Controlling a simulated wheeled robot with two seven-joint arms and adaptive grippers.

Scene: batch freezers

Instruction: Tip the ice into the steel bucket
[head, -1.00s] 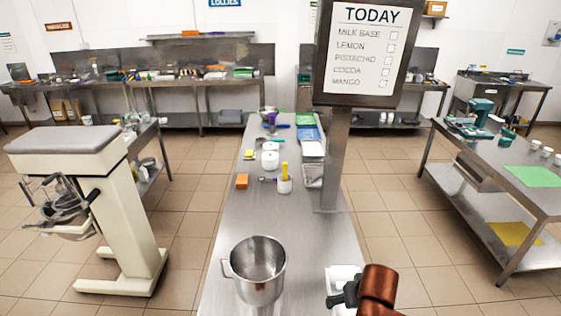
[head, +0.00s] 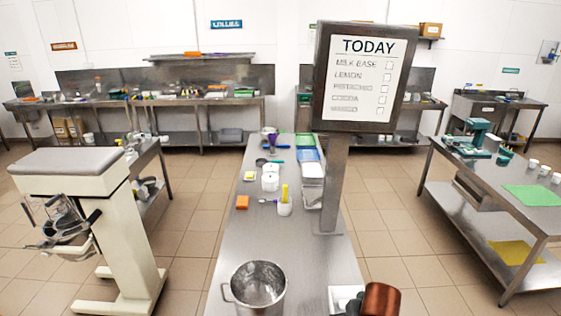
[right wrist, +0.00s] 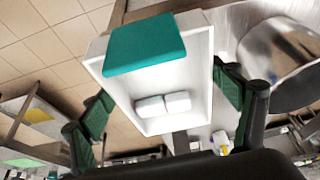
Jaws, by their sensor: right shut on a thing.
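The steel bucket (head: 240,297) stands upright on the near end of the steel counter, its handle to the left. Pale patches show inside it; I cannot tell whether they are ice or reflections. It also shows at the upper right of the right wrist view (right wrist: 275,75). My right gripper (right wrist: 165,90) is shut on a white tub (right wrist: 203,90), one green-padded finger at each side. My left gripper is not in view.
A sign post (head: 335,185) rises from the counter's right edge. Farther back are white tubs (head: 270,181), an orange block (head: 242,202) and a white cup (head: 284,207) with a yellow tool. The counter between these and the bucket is clear.

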